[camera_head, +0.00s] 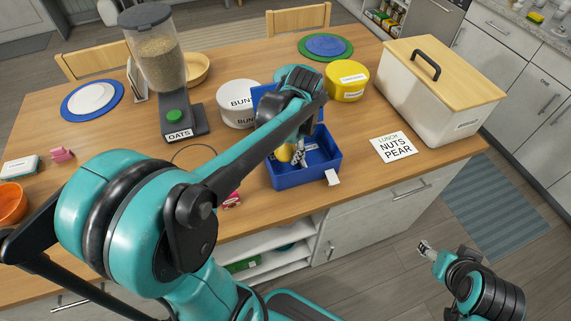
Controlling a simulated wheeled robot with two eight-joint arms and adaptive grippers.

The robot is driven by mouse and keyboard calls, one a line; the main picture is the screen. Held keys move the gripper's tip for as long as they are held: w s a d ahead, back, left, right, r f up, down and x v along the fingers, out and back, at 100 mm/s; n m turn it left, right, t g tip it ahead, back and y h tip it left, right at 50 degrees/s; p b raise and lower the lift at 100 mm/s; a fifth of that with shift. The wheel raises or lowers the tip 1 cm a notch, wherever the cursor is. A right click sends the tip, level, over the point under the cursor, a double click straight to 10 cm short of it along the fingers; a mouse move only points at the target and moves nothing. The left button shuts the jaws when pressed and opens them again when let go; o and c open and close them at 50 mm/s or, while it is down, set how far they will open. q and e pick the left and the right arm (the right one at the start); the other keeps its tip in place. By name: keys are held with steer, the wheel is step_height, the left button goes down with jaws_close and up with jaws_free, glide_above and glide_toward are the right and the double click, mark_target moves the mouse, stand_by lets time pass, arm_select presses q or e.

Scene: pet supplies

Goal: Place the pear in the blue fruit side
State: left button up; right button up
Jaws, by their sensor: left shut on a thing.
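The blue box (290,182) stands open near the table's front edge, with its raised lid behind and a tray inside. My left gripper (297,158) reaches down into the left part of the box and is shut on a yellow thing, likely the pear (284,153). My own arm and gripper hide much of it, so I cannot tell whether it touches the box floor. My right gripper (424,247) hangs over the floor, away from the table; its jaw state is too small to tell.
A card reading "LUNCH NUTS PEAR" (394,147) lies right of the box. Behind stand a white canister (238,104), a yellow canister (346,80) and an oats dispenser (158,60). A cream bread bin (435,95) stands far right.

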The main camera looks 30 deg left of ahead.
arm_select(q)
steer(key=shift+f+b, duration=1)
steer(key=shift+f, duration=1.95)
steer(key=shift+f, duration=0.2)
steer(key=o, duration=1)
steer(key=shift+c, duration=0.2)
steer(key=shift+r, duration=0.1)
